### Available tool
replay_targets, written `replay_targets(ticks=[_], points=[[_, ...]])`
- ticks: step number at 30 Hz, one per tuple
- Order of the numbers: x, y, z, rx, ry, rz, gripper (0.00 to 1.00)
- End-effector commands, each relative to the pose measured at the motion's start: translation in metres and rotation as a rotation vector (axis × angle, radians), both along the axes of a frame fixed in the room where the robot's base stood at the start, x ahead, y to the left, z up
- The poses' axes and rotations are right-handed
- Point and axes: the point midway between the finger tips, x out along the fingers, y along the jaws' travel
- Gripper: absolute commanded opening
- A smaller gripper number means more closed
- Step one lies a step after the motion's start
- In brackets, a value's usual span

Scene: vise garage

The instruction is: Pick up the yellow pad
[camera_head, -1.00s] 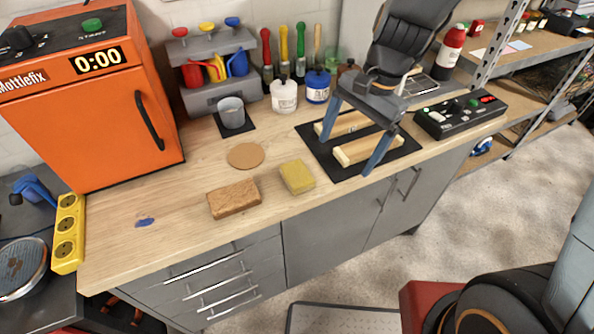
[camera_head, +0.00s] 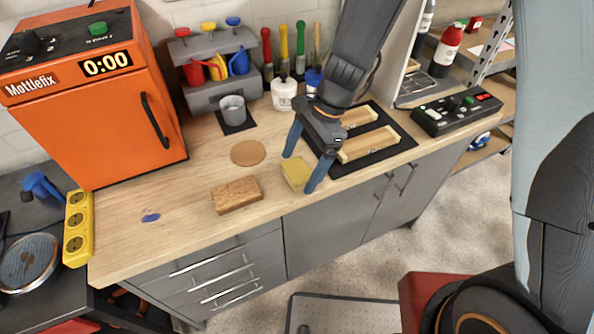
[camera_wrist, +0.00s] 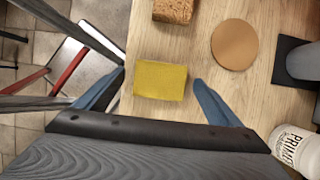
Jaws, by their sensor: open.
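The yellow pad (camera_head: 297,174) lies flat on the wooden bench top near its front edge. It also shows in the wrist view (camera_wrist: 160,80), just ahead of and between my fingers. My gripper (camera_head: 298,173) is open and empty, its two blue fingers spread wide. In the head view one finger partly overlaps the pad's right side. In the wrist view the fingertips (camera_wrist: 158,77) stand apart from the pad on its left and right. I cannot tell the exact height of the fingertips above the bench.
A brown block (camera_head: 237,194) lies left of the pad, and a round cork disc (camera_head: 248,152) behind it. A black mat (camera_head: 402,138) with wooden pieces is at the right. A white bottle (camera_head: 284,96) and a grey cup (camera_head: 232,110) stand farther back. An orange oven (camera_head: 97,112) stands at the left.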

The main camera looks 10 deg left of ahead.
Motion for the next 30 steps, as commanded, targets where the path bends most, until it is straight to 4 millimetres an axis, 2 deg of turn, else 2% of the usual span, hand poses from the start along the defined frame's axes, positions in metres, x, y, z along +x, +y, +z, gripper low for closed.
replay_targets(ticks=[8, 16, 25, 30], points=[[0.0, 0.001, -0.002, 0.0, -0.002, 0.0, 0.88], [0.0, 0.001, -0.002, 0.0, -0.002, 0.001, 0.45], [0.0, 0.001, -0.001, 0.0, -0.002, 0.0, 0.44], [0.001, 0.001, 0.008, 0.002, -0.003, 0.001, 0.44]])
